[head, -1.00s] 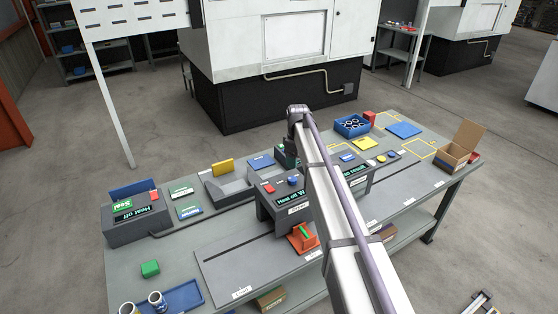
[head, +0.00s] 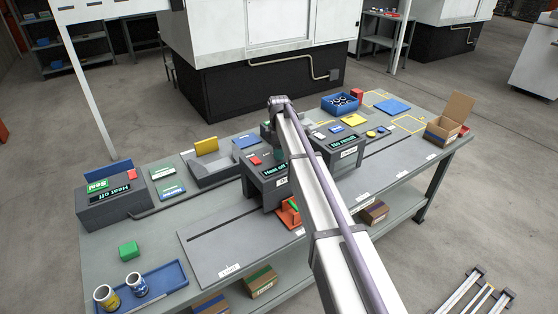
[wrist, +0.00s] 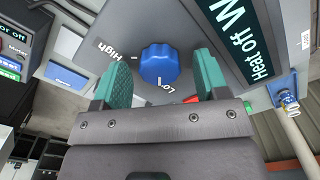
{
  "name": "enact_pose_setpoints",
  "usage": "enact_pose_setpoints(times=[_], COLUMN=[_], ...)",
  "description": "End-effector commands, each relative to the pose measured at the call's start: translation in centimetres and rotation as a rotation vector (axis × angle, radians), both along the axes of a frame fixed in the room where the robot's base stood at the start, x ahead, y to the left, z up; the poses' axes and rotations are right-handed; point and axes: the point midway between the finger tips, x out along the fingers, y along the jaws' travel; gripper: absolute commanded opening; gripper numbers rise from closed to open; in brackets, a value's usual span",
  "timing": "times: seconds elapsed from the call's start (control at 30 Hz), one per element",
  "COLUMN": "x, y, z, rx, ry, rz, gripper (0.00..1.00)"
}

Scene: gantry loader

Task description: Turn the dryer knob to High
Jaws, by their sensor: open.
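The dryer is a grey box (head: 258,192) near the middle of the bench, partly behind my arm in the head view. Its blue ribbed knob (wrist: 158,62) shows in the wrist view, with a High label (wrist: 107,49) to its upper left and a Low label (wrist: 167,85) just below. A small white mark shows at the knob's lower edge, near Low. My gripper (wrist: 163,66) is open, its teal fingers left and right of the knob in the picture. I cannot tell whether they touch it. The head view hides the knob behind my arm.
The dryer's display (wrist: 252,42) begins with "Heat off". A red button (wrist: 190,99) is partly hidden by my gripper. An orange piece (head: 289,212) sits at the dryer's front. Another grey box (head: 342,152) stands to the right. A sealer box (head: 113,208) stands far left.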

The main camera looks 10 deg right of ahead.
Motion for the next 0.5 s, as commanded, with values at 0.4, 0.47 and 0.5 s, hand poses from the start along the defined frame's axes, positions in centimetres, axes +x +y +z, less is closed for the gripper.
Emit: enact_pose_setpoints(times=[0.4, 0.47, 0.5], x=[0.00, 0.00, 0.00], y=[0.00, 0.00, 0.00], z=[-0.16, -0.16, -0.17], rx=[0.000, 0.000, 0.000], ry=[0.000, 0.000, 0.000], rz=[0.000, 0.000, 0.000], gripper=[0.52, 0.46, 0.42])
